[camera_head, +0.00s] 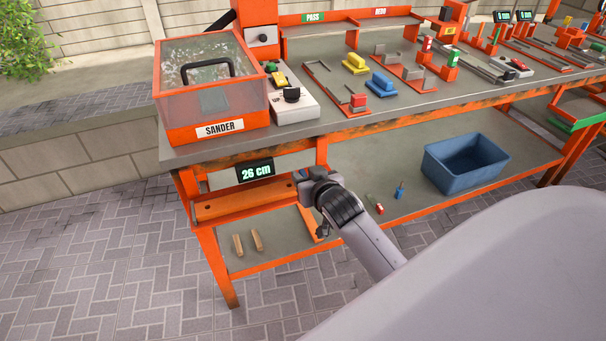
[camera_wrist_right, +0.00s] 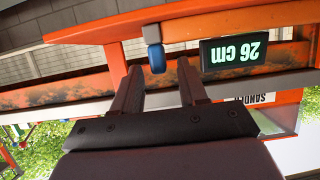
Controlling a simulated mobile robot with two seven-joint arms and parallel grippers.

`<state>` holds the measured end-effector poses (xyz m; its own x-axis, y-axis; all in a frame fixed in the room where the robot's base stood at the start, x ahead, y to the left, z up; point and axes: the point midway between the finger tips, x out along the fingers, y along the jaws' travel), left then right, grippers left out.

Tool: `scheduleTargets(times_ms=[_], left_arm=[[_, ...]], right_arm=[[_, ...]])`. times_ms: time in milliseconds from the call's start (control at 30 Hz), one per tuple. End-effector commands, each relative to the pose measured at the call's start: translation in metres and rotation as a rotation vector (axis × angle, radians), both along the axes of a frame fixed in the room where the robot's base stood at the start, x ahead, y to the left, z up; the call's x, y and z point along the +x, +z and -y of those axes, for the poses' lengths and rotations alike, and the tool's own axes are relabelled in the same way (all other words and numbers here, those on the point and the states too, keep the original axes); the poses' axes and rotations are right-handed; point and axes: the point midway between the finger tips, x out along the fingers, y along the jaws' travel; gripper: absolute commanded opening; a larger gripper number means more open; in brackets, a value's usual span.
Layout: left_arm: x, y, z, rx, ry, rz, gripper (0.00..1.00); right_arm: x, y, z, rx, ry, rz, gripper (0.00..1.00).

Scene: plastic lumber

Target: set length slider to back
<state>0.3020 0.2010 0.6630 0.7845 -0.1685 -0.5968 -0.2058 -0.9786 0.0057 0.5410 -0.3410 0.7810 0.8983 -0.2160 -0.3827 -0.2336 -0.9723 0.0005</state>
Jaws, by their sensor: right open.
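The length display (camera_head: 255,171) reads 26 cm and hangs under the front edge of the bench; it appears upside down in the right wrist view (camera_wrist_right: 234,53). A blue knob on a pale holder, apparently the length slider (camera_wrist_right: 157,59), shows beside the display in the right wrist view. My right gripper (camera_wrist_right: 159,68) is open, its fingertips on either side of the blue knob, with visible gaps; I cannot tell the depth between them. In the head view my right gripper (camera_head: 305,182) is right of the display and hides the knob. My left gripper is not in view.
The sander box (camera_head: 215,128) stands on the bench top (camera_head: 340,115) above the display. An orange beam (camera_head: 245,204) runs below it. A blue crate (camera_head: 465,165), two small tools and two wooden pieces (camera_head: 247,244) lie on the lower shelf.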

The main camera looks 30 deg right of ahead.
Motion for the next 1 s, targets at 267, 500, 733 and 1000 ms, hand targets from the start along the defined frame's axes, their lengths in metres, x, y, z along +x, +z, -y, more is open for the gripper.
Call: scheduleTargets(times_ms=[267,500,733,1000], left_arm=[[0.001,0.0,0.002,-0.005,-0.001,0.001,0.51],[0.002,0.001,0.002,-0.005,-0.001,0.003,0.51],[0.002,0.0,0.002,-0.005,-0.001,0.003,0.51],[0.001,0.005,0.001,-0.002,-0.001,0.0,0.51]], right_arm=[[0.019,-0.008,0.004,0.001,0.001,0.0,0.43],[0.021,-0.009,0.005,0.0,0.001,0.0,0.43],[0.021,-0.009,0.005,0.0,0.001,0.0,0.0],[0.017,-0.007,0.018,-0.003,-0.001,-0.004,0.0]])
